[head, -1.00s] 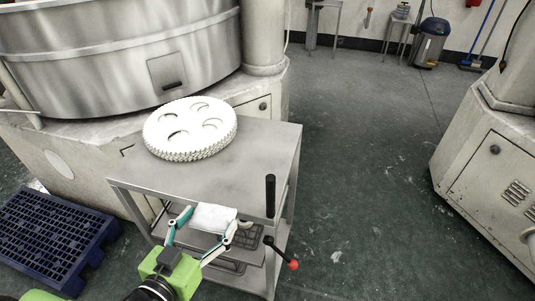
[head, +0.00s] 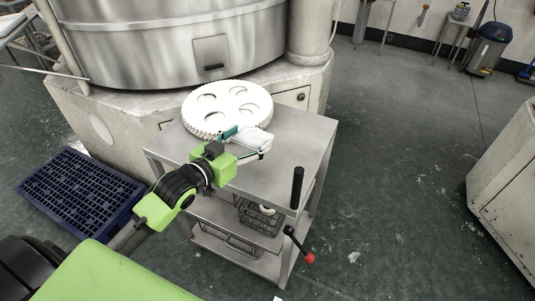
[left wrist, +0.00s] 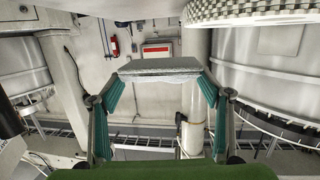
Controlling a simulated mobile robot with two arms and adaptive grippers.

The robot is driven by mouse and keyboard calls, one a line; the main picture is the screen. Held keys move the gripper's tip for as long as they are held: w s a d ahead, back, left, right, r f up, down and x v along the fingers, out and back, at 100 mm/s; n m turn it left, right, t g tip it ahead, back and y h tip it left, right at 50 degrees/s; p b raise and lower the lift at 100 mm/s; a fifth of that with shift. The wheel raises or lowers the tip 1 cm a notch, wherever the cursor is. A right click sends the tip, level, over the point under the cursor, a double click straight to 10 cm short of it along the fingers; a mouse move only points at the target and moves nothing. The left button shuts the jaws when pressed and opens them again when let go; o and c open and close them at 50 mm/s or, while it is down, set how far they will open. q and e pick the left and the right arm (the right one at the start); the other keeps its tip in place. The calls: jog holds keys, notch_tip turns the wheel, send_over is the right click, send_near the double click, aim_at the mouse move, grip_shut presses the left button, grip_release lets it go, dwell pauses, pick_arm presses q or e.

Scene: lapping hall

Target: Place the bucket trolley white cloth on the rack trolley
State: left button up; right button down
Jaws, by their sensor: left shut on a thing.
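My left gripper (head: 246,144) is shut on the white cloth (head: 257,137), a small folded pad. It holds the cloth over the top of the grey metal rack trolley (head: 292,142), close to the gear-edged white disc; I cannot tell whether they touch. In the left wrist view the cloth (left wrist: 160,66) spans between the teal fingers, its edge towards me. The rack trolley has a flat top and lower shelves with wire baskets. My right gripper is not in view.
The white disc (head: 227,108) covers the trolley top's back left; its right and front are bare. A blue pallet (head: 80,190) lies left. A large round machine (head: 190,45) stands behind.

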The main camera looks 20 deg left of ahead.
pick_arm(q)
send_over(266, 161)
jog(key=f, duration=0.5)
jog(key=shift+s+a+f, duration=0.1)
jog(key=shift+s+f, duration=0.15)
jog(key=shift+f, duration=0.05)
jog(key=shift+w+d+f, duration=0.1)
jog(key=shift+f, duration=0.8)
jog(key=shift+w+d+f, duration=0.1)
jog(key=shift+f, duration=0.8)
jog(key=o, duration=1.1)
jog(key=shift+f, duration=0.1)
jog(key=v, duration=1.2)
